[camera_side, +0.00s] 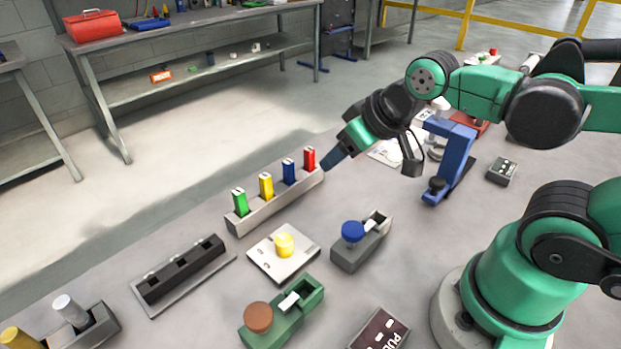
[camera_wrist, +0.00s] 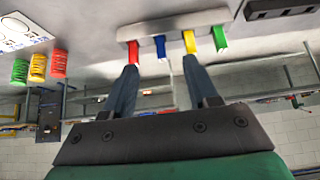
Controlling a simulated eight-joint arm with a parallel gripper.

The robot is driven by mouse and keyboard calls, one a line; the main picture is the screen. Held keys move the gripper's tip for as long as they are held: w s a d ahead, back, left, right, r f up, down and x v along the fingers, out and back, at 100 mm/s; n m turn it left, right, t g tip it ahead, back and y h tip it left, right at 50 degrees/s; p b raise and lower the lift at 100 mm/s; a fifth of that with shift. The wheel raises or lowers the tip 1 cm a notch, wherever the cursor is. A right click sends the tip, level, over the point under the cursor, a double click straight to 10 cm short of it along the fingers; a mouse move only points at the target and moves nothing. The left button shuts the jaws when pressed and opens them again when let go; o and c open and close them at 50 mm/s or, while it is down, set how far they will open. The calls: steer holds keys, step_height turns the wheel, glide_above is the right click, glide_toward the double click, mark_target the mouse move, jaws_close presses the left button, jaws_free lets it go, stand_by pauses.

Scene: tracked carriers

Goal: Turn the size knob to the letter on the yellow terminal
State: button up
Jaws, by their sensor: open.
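A grey rack (camera_side: 270,208) holds upright green (camera_side: 240,202), yellow (camera_side: 266,186), blue (camera_side: 289,172) and red (camera_side: 309,159) blocks in a row. I cannot read a letter on the yellow one. A yellow round knob (camera_side: 284,245) sits on a white plate (camera_side: 262,262); I cannot tell whether it is the size knob. My gripper (camera_side: 332,160) is tilted down, apart from the rack, near its red end. In the wrist view its open fingers (camera_wrist: 160,68) hold nothing, and the red block (camera_wrist: 133,52) and blue block (camera_wrist: 161,47) show beyond them.
A blue-knobbed grey fixture (camera_side: 347,256), a green fixture (camera_side: 297,312) with a brown knob and a dark slotted block (camera_side: 180,270) stand nearby. A blue bracket (camera_side: 452,160) stands behind the gripper. In the wrist view, coloured coils (camera_wrist: 38,67) are at left.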

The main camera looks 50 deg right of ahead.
steer(key=shift+o, duration=1.1)
steer(key=shift+w+a+m+g, duration=0.25)
steer(key=shift+a+m+g, duration=0.15)
steer(key=shift+a+m, duration=0.1)
steer(key=m+g, duration=0.6)
steer(key=m, duration=0.4)
glide_above(284, 240)
step_height(284, 240, down, 6)
steer(key=shift+d+f, duration=0.1)
steer(key=shift+d, duration=0.05)
steer(key=shift+a+f, duration=0.2)
steer(key=shift+f, duration=2.85)
jaws_close()
